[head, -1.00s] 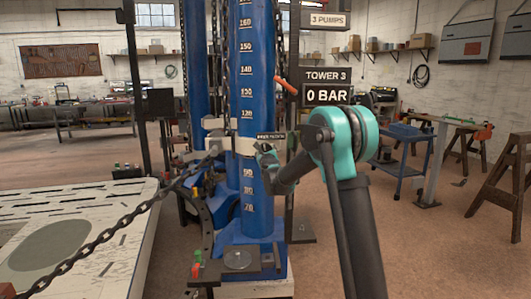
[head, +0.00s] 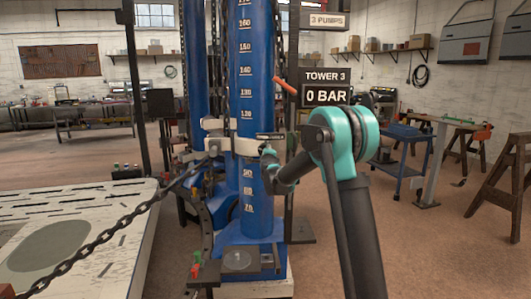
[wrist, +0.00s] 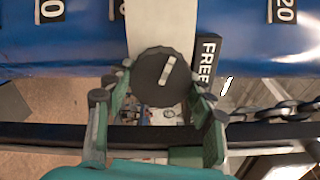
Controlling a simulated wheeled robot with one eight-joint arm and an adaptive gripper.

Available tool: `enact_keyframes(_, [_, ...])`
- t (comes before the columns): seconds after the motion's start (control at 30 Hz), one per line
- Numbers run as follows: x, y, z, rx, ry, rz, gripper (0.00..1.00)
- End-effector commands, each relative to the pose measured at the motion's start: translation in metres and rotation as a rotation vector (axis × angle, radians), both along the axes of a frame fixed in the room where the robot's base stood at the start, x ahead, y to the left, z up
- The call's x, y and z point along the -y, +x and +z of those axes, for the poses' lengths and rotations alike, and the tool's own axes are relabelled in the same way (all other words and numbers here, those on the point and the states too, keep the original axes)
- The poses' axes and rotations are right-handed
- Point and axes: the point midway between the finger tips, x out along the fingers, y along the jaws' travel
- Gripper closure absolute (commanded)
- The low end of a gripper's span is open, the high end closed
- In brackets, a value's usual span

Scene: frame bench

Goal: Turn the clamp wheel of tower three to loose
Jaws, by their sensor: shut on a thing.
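Tower three is the blue column (head: 252,85) with white scale numbers, beside a "TOWER 3" sign (head: 325,75). A pale collar (head: 246,146) wraps around it. In the wrist view the clamp wheel (wrist: 161,74) is a round black knob with a white mark, its upper end leaning right. A dark "FREE" plate (wrist: 207,62) stands just right of the wheel. My gripper (wrist: 158,98) has its green fingers on both sides of the wheel, shut on it. In the head view my gripper (head: 267,156) is at the collar's front; the wheel is hidden there.
A dark chain (head: 110,233) runs from the collar's left side across the pale platform (head: 60,200). A gauge sign reads 0 BAR (head: 325,95). A blue cart (head: 405,160) and brown trestles (head: 507,180) stand right. Floor at right front is open.

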Motion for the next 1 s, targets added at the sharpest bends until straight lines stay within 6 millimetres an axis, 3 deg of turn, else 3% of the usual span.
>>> enact_keyframes(1.0, [-0.0017, -0.0005, 0.0031, 0.102, -0.958, 0.001, 0.75])
